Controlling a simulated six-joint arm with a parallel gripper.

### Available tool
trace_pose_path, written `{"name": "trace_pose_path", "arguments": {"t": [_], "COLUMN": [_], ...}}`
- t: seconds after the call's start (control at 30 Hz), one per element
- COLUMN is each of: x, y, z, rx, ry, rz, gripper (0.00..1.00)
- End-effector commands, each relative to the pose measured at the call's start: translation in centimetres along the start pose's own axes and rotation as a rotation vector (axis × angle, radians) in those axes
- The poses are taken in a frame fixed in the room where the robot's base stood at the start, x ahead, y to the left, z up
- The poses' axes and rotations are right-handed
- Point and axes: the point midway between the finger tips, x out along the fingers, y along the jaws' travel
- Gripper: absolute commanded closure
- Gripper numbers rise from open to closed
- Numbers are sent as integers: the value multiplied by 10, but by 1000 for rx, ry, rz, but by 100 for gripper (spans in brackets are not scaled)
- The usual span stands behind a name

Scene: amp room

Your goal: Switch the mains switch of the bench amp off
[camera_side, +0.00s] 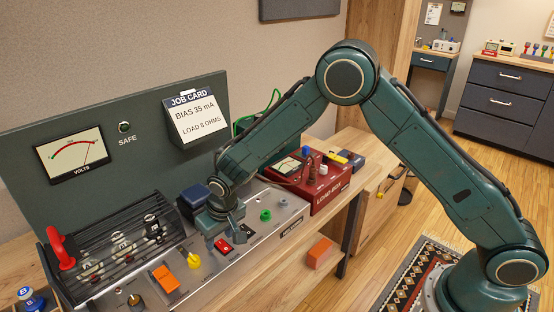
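The bench amp (204,283) is a silver chassis with a black cage of tubes (118,247) at its left. My gripper (224,233) points down just above and behind the red and black rockers. Contact with either is unclear. Its fingertips are small and partly hidden, so its opening cannot be told.
A red load box (325,193) stands right of the amp, with a green cable behind it. A job card (195,117) and a volts meter (73,155) are on the back panel. A red-handled lever (61,248) stands at the cage's left.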

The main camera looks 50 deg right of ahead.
Motion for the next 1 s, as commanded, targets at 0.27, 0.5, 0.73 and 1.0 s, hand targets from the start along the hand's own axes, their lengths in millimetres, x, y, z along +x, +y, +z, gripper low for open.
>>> {"name": "trace_pose_path", "arguments": {"t": [0.27,0.5,0.73,1.0], "x": [-4,-24,-58,-102], "y": [0,0,0,0], "z": [0,0,0,-1], "rx": [0,0,0,0], "ry": [-1,0,2,3], "rz": [0,0,-1,-2], "gripper": [56,56,56,56]}}
